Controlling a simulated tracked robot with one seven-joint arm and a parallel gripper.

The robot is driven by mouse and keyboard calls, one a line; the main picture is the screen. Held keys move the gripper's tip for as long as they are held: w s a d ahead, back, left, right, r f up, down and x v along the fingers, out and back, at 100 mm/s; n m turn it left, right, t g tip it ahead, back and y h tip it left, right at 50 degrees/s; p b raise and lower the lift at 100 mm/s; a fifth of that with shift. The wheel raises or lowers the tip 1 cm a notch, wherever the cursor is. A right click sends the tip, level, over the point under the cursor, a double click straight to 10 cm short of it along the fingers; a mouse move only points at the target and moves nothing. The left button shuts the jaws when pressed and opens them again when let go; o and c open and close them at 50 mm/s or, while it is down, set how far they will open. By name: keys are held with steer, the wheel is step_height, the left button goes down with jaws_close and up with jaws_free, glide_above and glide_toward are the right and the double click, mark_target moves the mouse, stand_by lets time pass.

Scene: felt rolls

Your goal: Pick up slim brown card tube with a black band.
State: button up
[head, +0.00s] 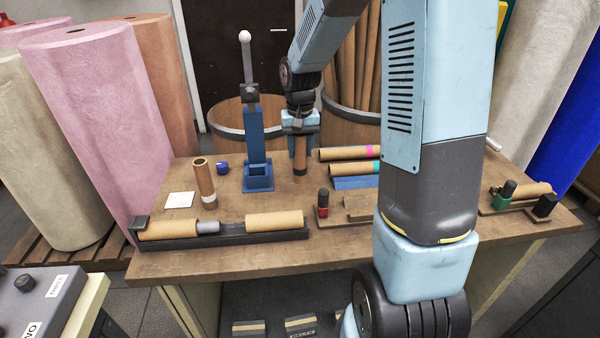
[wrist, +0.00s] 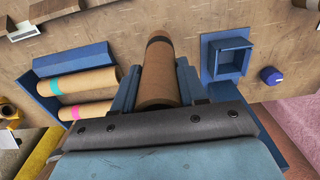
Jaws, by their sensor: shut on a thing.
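The slim brown card tube with a black band (head: 300,150) is upright at the back middle of the table in the head view. Its black band is near its lower end. My gripper (head: 300,128) comes down from above and is shut on the upper part of the tube. In the wrist view the tube (wrist: 160,68) lies between the two blue fingers of my gripper (wrist: 157,88), with the dark band at its far end. I cannot tell whether its lower end touches the table. The gripper hides its top.
A blue stand (head: 256,150) is just left of the tube. Tubes with pink (head: 345,154) and teal (head: 350,170) bands lie to the right. A white-banded tube (head: 204,178) stands at left. A black trough (head: 240,239) with tubes lies in front.

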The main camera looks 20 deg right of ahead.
steer(key=shift+r, duration=1.2)
